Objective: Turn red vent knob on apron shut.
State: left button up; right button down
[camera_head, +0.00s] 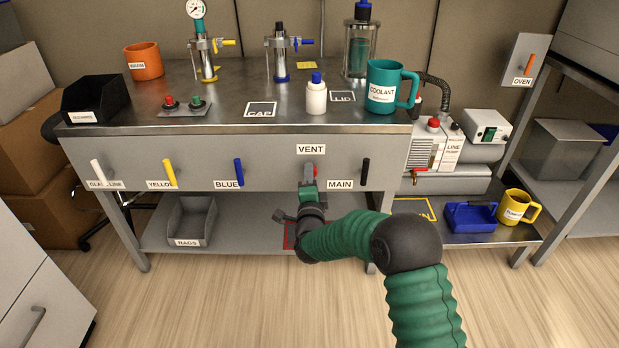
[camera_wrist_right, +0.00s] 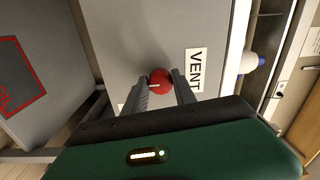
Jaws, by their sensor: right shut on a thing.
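The red vent knob (camera_head: 309,171) sits on the bench's front apron (camera_head: 268,170), just below the VENT label (camera_head: 311,149). In the right wrist view the knob (camera_wrist_right: 160,82) shows as a red round shape with a white line, between the two fingers, beside the VENT label (camera_wrist_right: 195,70). My right gripper (camera_head: 309,182) is at the apron and shut on the knob; it also shows in the right wrist view (camera_wrist_right: 160,88). The gripper hides part of the knob in the head view. My left gripper is not in view.
A black handle (camera_head: 365,171) marked MAIN is close on the right, and a blue handle (camera_head: 239,171) is on the left. Yellow (camera_head: 169,172) and white (camera_head: 98,171) handles are farther left. A white bottle (camera_head: 316,96) stands on the benchtop above.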

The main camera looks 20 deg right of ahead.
jog(key=shift+d+f, duration=0.1)
jog(key=shift+f, duration=0.2)
jog(key=c, duration=1)
grip_release()
jog(key=shift+s, duration=0.1)
jog(key=shift+c, duration=0.2)
jog(key=shift+r, duration=0.15)
jog(key=p+v, duration=0.6)
jog(key=v, duration=1)
jog(key=shift+s, duration=0.35)
